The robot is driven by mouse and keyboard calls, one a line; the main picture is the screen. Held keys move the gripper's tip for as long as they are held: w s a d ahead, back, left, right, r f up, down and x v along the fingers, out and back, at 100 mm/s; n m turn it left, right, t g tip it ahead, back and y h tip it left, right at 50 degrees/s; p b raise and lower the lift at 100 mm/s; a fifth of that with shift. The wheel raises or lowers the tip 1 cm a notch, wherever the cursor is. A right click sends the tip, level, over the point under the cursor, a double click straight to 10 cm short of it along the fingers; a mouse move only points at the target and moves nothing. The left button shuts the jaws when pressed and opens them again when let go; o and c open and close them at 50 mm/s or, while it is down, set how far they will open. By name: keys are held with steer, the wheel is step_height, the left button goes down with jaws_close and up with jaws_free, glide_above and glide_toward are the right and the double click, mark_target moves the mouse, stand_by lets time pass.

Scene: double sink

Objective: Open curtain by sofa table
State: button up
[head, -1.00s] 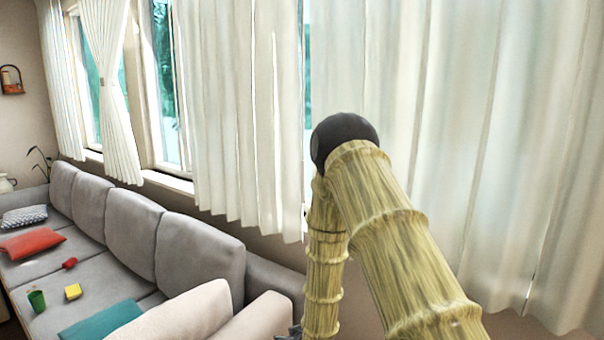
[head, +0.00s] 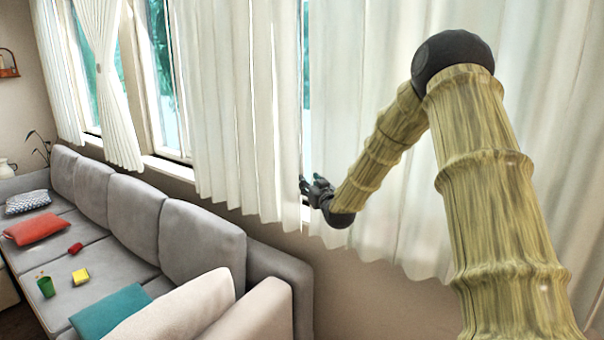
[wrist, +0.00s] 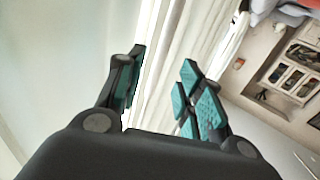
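White curtains hang over the windows. One panel (head: 235,110) hangs left of my gripper and a wider panel (head: 365,80) hangs behind and right of it. A narrow gap between them shows teal window glass. My gripper (head: 314,186) is at this gap, near the lower ends of the curtains. In the wrist view my gripper (wrist: 163,70) is open, with teal finger pads apart. White curtain folds (wrist: 170,60) show beyond and between the fingers; whether they touch the pads I cannot tell. The sofa table cannot be made out.
A grey sofa (head: 125,215) runs along the wall at left, with a red cushion (head: 34,229), a teal cushion (head: 112,310), a green cup (head: 46,287) and a yellow block (head: 80,276) on it. A tied curtain (head: 108,85) hangs farther left. Wall below the right curtain is bare.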

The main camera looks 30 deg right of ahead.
steer(key=p, duration=0.3)
glide_above(302, 195)
steer(key=shift+w+d+f, duration=0.1)
steer(key=shift+w+d, duration=0.2)
steer(key=shift+w, duration=0.15)
jaws_close()
